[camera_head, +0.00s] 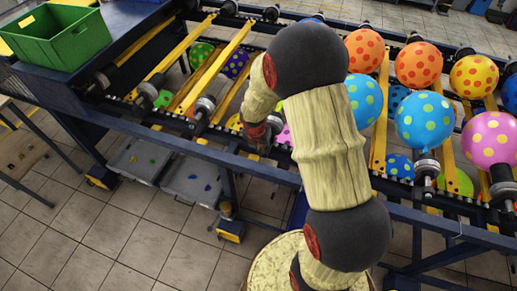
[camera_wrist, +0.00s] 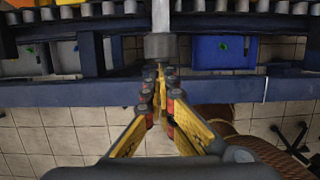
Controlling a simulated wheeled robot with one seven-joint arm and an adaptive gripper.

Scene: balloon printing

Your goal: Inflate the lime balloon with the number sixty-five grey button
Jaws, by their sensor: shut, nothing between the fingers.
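My gripper (camera_wrist: 160,90) is shut and empty in the wrist view, its yellow fingers meeting at dark and red tips. A grey cylindrical piece (camera_wrist: 160,46) on a lighter rod lies straight ahead of the tips; I cannot tell whether they touch. No number sixty-five is readable on any part. In the head view a lime-green dotted balloon (camera_head: 457,182) sits low in the machine at the right, and a green dotted one (camera_head: 201,54) sits at the left. I cannot tell which is the lime balloon. My arm hides the middle of the machine.
Inflated orange (camera_head: 365,50), blue (camera_head: 424,121) and pink (camera_head: 490,139) balloons stand at the right. Yellow rails (camera_head: 216,67) cross the frame. A green crate (camera_head: 60,38) is at upper left. A blue beam (camera_wrist: 100,94) runs before my gripper. Grey bins (camera_head: 140,158) stand below; tiled floor is open.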

